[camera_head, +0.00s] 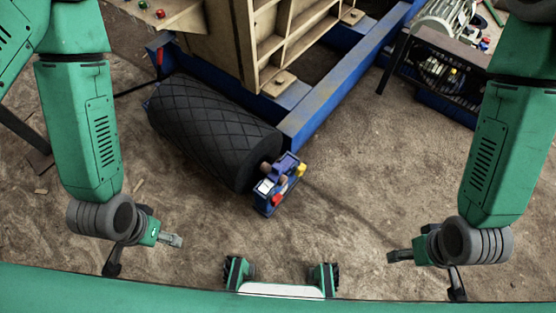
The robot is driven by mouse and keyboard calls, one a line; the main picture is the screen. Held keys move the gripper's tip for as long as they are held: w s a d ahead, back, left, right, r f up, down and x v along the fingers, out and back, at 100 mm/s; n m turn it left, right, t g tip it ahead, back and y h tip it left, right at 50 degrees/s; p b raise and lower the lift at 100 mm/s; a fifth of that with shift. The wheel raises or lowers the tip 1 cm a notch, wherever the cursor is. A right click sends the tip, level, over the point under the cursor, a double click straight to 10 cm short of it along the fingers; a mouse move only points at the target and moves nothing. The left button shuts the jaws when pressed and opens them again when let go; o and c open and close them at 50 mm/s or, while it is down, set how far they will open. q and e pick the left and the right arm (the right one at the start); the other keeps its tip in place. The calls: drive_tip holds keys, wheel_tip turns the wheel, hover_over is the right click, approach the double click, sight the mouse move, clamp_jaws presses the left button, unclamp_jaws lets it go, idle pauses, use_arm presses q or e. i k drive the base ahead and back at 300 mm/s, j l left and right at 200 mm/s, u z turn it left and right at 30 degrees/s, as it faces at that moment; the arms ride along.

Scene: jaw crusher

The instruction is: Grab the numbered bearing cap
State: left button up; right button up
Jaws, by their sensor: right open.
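A blue bearing block (277,185) sits at the near end of the black, diamond-patterned drum (215,130). It carries small yellow and red parts and a pale label. I cannot read a number on it, and I cannot tell which part is the numbered cap. My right gripper (398,256) is open and empty, below and to the right of the block, well apart from it. My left gripper (173,240) is below and to the left of the block, also apart from it. Its fingers are too small to tell open from shut.
The blue frame (335,85) runs behind the drum's right side, under the beige ribbed crusher body (245,40). A dark machine (435,75) with a motor stands at the upper right. Bare brown ground (345,205) lies clear between the block and my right gripper.

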sight(278, 169)
drive_tip(key=i+l+u, duration=0.15)
drive_tip(key=u, duration=0.85)
drive_tip(key=i+l+u, duration=0.15)
drive_tip(key=l+u, duration=0.2)
drive_tip(key=l, duration=0.4)
drive_tip(key=l+u, duration=0.35)
drive_tip(key=l, duration=0.45)
drive_tip(key=l+u, duration=0.3)
drive_tip(key=l, duration=1.45)
